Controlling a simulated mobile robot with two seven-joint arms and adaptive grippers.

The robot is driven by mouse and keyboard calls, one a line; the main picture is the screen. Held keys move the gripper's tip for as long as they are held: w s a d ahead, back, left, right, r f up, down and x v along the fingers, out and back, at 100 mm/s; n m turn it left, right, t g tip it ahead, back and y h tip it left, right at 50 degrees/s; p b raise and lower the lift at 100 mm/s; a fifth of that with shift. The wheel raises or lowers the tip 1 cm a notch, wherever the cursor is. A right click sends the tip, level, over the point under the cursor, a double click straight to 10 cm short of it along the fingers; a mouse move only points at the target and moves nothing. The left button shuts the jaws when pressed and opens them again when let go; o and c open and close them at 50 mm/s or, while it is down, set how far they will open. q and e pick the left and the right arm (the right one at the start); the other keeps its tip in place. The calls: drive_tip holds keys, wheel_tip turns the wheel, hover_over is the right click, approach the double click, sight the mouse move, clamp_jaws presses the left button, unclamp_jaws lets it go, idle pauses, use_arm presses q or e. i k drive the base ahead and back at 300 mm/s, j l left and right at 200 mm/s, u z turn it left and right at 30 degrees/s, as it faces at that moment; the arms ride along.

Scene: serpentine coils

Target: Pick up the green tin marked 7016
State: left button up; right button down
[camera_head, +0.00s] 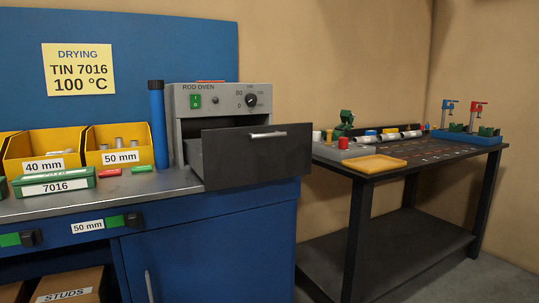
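The green tin marked 7016 (55,183) lies on the grey bench top at the left, in front of the yellow bins. It looks closed, with a white label on its front face. Neither of my grippers shows in the head view.
Yellow bins marked 40 mm (41,149) and 50 mm (119,135) stand behind the tin. The rod oven (224,99) has its dark drawer (255,155) pulled out. A blue cylinder (158,125) and small red and green pieces stand nearby. A dark table (420,152) is at the right.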

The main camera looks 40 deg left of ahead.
sight(28, 185)
drive_tip(key=u, duration=0.45)
drive_tip(key=i+u, duration=0.15)
drive_tip(key=u, duration=0.7)
drive_tip(key=k+j+u, duration=0.1)
drive_tip(key=u, duration=1.1)
drive_tip(key=l+u, duration=0.15)
